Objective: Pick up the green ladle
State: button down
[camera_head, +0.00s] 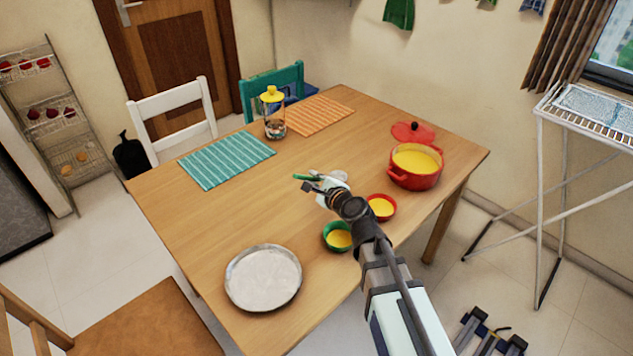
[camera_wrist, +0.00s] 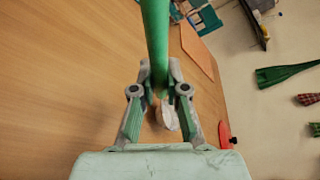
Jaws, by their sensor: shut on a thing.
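The green ladle's handle (camera_head: 304,177) shows just left of my gripper (camera_head: 322,184) in the head view, over the right half of the wooden table (camera_head: 215,215). In the wrist view, the green handle (camera_wrist: 155,40) runs from the top edge down between the two fingers of my gripper (camera_wrist: 160,90), which is shut on it. A pale bowl-like end (camera_wrist: 168,116) shows just below the fingers. Part of the handle is hidden by the fingers. I cannot tell how high the ladle is above the table.
A red pot (camera_head: 416,178) of yellow soup stands to the right, with a red lid (camera_head: 413,132) behind it. A red bowl (camera_head: 381,207) and a green bowl (camera_head: 338,237) stand close to my arm. A metal plate (camera_head: 263,278) lies front left. The table's middle left is clear.

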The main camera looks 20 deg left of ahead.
notch_tip(320, 180, up, 19)
jog(key=p, duration=0.3)
jog(key=shift+f, duration=0.15)
dwell(0.8)
